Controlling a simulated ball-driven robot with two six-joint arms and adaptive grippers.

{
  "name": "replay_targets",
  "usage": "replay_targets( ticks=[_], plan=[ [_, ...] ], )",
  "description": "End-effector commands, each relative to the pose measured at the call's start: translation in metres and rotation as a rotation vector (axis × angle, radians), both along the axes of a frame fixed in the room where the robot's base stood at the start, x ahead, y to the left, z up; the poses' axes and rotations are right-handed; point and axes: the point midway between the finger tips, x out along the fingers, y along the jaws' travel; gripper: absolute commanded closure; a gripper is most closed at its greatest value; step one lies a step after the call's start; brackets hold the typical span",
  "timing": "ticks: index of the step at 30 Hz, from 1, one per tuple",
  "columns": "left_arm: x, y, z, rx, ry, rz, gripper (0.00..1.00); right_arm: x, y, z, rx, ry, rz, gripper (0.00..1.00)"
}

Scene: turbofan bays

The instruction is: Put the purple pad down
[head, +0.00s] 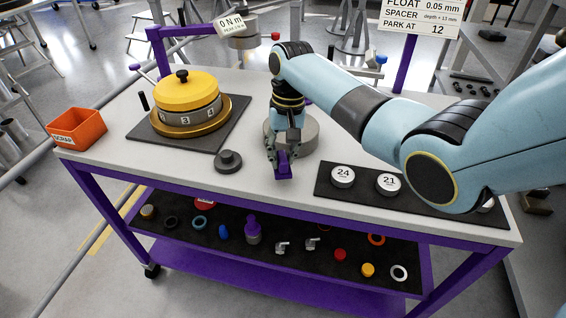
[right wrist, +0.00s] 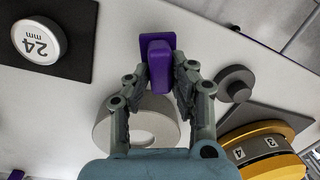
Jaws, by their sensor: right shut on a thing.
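The purple pad (head: 283,168) is a small purple block with a wider plate at its end. My right gripper (head: 283,152) is shut on it over the white table top. In the right wrist view, the pad (right wrist: 159,62) sits between the fingertips of the right gripper (right wrist: 160,75), its plate pointing away from the palm. I cannot tell whether the pad touches the table. My left gripper is not in view.
A grey ring (head: 303,134) stands behind the gripper. A dark grey knobbed disc (head: 228,161) lies to its left. A yellow-topped dial unit (head: 186,92) sits on a dark mat farther left, near an orange scrap bin (head: 79,129). A black mat (head: 321,182) with numbered white discs lies right.

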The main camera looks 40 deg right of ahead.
Motion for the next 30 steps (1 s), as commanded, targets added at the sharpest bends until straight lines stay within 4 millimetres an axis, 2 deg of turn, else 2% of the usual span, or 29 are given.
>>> replay_targets(
  ticks=[3, 6, 17, 18, 22, 30],
  plan=[
    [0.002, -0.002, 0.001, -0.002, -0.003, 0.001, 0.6, -0.001, 0.0, -0.019, 0.0, 0.003, 0.0, 1.0],
    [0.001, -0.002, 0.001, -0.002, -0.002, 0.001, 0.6, -0.001, 0.0, -0.027, 0.0, 0.001, 0.0, 1.0],
    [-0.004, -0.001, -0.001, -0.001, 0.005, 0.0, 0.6, -0.001, 0.0, -0.032, -0.001, 0.0, 0.0, 1.0],
    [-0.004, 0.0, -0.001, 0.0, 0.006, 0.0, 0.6, -0.001, 0.0, -0.031, -0.001, 0.0, 0.0, 0.74],
    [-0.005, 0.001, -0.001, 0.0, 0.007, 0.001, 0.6, -0.001, 0.0, -0.031, -0.001, 0.0, 0.0, 0.57],
    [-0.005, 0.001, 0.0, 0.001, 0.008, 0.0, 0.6, -0.001, 0.0, -0.03, -0.001, 0.0, 0.0, 0.56]
  ],
)
